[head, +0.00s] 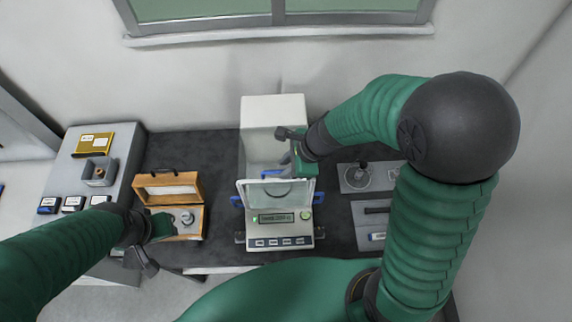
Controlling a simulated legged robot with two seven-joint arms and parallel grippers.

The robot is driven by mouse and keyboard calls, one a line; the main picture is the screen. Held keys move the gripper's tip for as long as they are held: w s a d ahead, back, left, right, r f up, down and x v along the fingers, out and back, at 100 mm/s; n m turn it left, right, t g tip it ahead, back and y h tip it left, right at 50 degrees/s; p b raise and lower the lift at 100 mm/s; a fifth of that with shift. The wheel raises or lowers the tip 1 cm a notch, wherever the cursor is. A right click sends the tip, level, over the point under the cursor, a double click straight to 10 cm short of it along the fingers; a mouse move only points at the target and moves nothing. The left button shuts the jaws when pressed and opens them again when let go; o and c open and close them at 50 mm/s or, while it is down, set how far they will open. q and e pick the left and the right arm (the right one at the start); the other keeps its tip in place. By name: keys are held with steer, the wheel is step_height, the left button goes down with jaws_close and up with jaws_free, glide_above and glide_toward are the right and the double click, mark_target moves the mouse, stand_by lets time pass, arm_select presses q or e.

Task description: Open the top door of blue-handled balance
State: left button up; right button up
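The balance (273,113) stands in the middle of the dark bench, with a tall white back column, a clear glass chamber and a front panel with a lit display (276,218). Blue handles (318,198) show at both sides of the chamber. My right gripper (286,144) is over the upper right of the balance, beside the column and above the chamber. Its finger gap is unclear, as is any contact with the top door. My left gripper (146,254) is low at the left, in front of the wooden box and apart from the balance.
An open wooden box (168,188) with metal weights stands left of the balance. A grey stand (121,150) with small boxes and a yellow box (94,144) is further left. Grey trays (366,178) lie at the right under my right arm. A wall closes the back.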

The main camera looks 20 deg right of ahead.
steer(key=shift+s+r, duration=0.1)
steer(key=shift+s, duration=0.1)
steer(key=shift+c, duration=1.1)
steer(key=shift+s+a+r, duration=0.15)
steer(key=shift+s+a, duration=0.1)
steer(key=shift+a, duration=0.6)
jaws_close()
steer(key=shift+w+a, duration=0.1)
steer(key=shift+a, duration=0.3)
arm_select(q)
steer(key=shift+s+a, duration=0.35)
steer(key=shift+a, duration=0.55)
arm_select(e)
steer(key=shift+d, duration=0.15)
steer(key=shift+d, duration=0.1)
arm_select(q)
steer(key=shift+a, duration=0.1)
